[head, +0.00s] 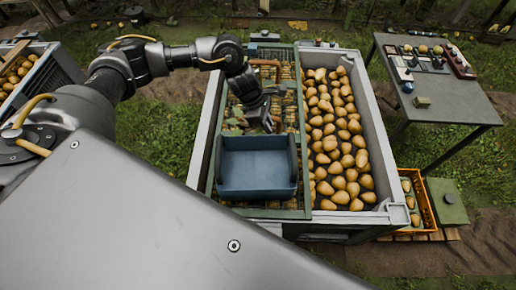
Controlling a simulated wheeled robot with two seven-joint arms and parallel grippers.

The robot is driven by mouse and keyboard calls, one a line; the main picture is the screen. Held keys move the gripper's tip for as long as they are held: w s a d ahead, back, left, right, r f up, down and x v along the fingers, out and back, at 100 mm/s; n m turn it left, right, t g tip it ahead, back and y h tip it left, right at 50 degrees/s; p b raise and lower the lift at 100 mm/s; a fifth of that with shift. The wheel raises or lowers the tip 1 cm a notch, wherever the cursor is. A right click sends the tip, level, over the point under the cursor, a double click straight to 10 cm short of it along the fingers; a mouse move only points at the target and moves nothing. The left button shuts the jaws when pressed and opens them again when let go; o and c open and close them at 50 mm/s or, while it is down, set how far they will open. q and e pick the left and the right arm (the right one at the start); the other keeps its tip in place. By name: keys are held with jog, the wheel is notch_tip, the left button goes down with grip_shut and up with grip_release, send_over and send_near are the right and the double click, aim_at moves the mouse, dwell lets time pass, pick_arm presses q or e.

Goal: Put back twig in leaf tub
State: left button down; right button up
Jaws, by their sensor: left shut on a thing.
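My left gripper (262,118) points down over the left half of the large grey bin, just behind the blue tub. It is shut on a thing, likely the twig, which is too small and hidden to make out. The blue tub (257,190) stands at the near end of the sorting frame and looks empty; I take it for the leaf tub. Green and brown leaves (236,121) lie left of the gripper. My right gripper is not in view.
The right half of the bin (382,130) is full of pears (335,130). A grey table (450,98) with small tools stands at the right. An orange crate (427,213) sits below it. A pear crate (60,65) is at the far left.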

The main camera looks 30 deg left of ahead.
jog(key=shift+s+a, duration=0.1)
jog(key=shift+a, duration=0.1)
